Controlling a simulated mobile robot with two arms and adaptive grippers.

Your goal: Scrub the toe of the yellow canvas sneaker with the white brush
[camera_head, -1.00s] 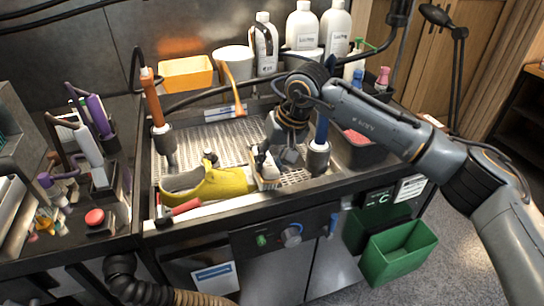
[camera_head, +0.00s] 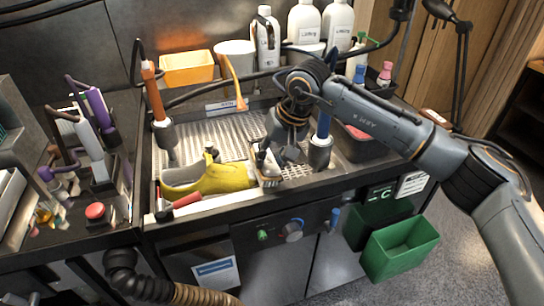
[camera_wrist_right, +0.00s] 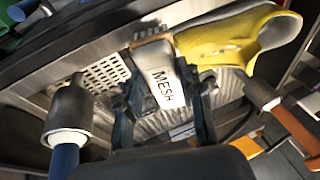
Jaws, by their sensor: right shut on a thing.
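The yellow canvas sneaker (camera_head: 222,178) lies on the metal wash tray (camera_head: 205,142), its toe pointing right in the head view. It also shows at the upper right of the right wrist view (camera_wrist_right: 225,42). My right gripper (camera_wrist_right: 163,108) is shut on the white brush (camera_wrist_right: 160,70), which bears the word MESH. In the head view the brush (camera_head: 266,166) is at the toe end of the sneaker, its head down near the tray. Brush and toe look very close; I cannot tell whether they touch. My left gripper is out of view.
A blue-handled tool stands in a grey holder (camera_head: 319,154) right of the brush, and an orange-handled one (camera_head: 153,92) at the left. A red-handled tool (camera_head: 184,201) lies in front of the sneaker. White bottles (camera_head: 303,24) and an orange bin (camera_head: 187,68) stand behind.

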